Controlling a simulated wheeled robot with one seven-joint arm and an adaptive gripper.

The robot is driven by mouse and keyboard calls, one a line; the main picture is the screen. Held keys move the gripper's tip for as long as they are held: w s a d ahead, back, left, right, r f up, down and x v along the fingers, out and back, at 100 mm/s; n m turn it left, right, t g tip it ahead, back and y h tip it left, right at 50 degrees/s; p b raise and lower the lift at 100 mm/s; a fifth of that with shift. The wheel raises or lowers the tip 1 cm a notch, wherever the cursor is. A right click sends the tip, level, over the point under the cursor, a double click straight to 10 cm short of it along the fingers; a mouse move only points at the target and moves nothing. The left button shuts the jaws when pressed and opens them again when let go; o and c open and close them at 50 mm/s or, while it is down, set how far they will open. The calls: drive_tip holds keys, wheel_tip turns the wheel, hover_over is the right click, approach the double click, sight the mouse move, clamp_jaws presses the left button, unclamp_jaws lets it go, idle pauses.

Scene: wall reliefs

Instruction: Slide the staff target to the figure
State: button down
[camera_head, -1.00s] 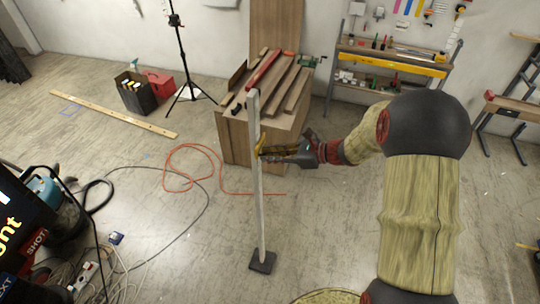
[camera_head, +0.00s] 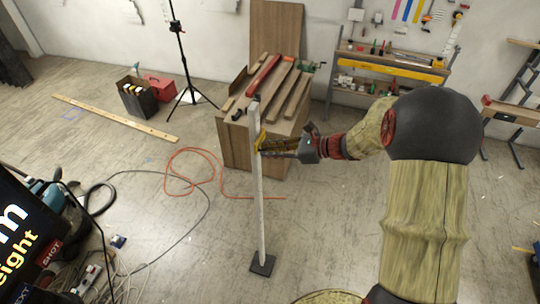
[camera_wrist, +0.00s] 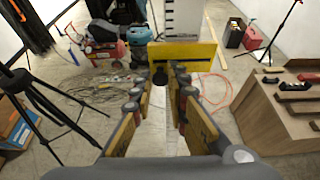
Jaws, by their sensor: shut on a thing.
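A pale upright staff (camera_head: 258,205) stands on a dark square foot (camera_head: 263,264) on the floor. In the wrist view its marked face (camera_wrist: 183,18) shows at the top, with figures too small to read. A yellow target (camera_head: 261,138) sits on the upper part of the staff, below its top. It shows in the wrist view as a yellow block (camera_wrist: 178,53) across the staff. My gripper (camera_head: 267,147) reaches in from the right at the target's height and is shut on the target, with its fingertips (camera_wrist: 168,74) partly hiding a dark knob there.
A wooden workbench (camera_head: 240,150) with planks and clamps stands close behind the staff. The floor around the staff's foot is clear.

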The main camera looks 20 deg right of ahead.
wheel_tip(320, 180, up, 8)
drive_tip(key=p, duration=0.3)
drive_tip(key=shift+p, duration=0.4)
drive_tip(key=c, duration=1.8)
unclamp_jaws()
drive_tip(key=shift+o, duration=0.3)
drive_tip(key=v, duration=1.2)
drive_tip(key=shift+f, duration=0.1)
